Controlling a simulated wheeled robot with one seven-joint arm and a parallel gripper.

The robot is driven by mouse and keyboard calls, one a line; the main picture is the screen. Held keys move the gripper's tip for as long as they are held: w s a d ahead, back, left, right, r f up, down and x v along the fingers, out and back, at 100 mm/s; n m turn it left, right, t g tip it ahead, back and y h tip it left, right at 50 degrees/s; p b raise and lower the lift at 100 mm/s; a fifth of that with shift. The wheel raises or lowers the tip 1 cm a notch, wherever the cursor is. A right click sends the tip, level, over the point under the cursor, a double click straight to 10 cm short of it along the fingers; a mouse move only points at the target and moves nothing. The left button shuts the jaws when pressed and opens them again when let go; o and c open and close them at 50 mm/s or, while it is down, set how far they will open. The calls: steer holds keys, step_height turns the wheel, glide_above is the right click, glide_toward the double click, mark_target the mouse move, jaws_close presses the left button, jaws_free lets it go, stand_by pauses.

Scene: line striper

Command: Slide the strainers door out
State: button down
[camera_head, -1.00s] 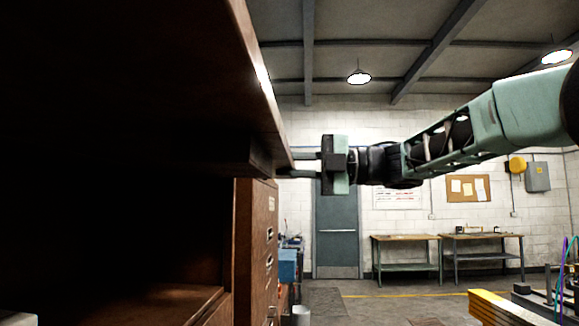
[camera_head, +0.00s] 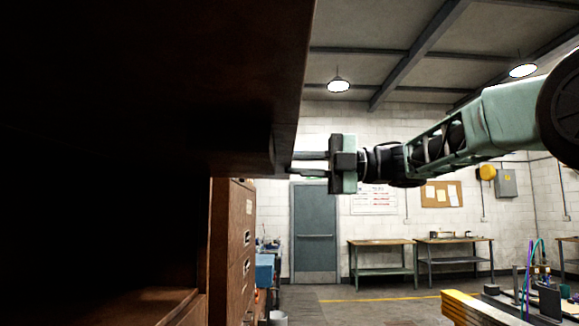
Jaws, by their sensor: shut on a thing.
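The large dark brown wooden panel (camera_head: 285,60) that I take for the strainers door fills the upper left, close to the camera and in deep shadow. My gripper (camera_head: 292,163) comes in from the right with its two grey fingers pointing left. The fingertips are at the panel's lower right edge and shut on it. The exact hold is partly hidden by the dark panel. No label or strainers can be made out.
A brown drawer cabinet (camera_head: 238,245) with metal label holders stands below the panel. An open dark compartment is at lower left. Two workbenches (camera_head: 381,243) and a grey door (camera_head: 315,230) are at the back. Yellow-edged equipment (camera_head: 475,308) stands lower right. The middle floor is clear.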

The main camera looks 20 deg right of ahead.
steer(key=shift+d+r, duration=0.1)
steer(key=shift+d, duration=0.4)
steer(key=b+v, duration=0.1)
steer(key=v, duration=0.5)
steer(key=shift+s+d, duration=0.3)
steer(key=shift+d, duration=0.05)
steer(key=c, duration=1.4)
jaws_free()
steer(key=shift+o, duration=0.2)
steer(key=b+v, duration=0.1)
steer(key=v, duration=0.6)
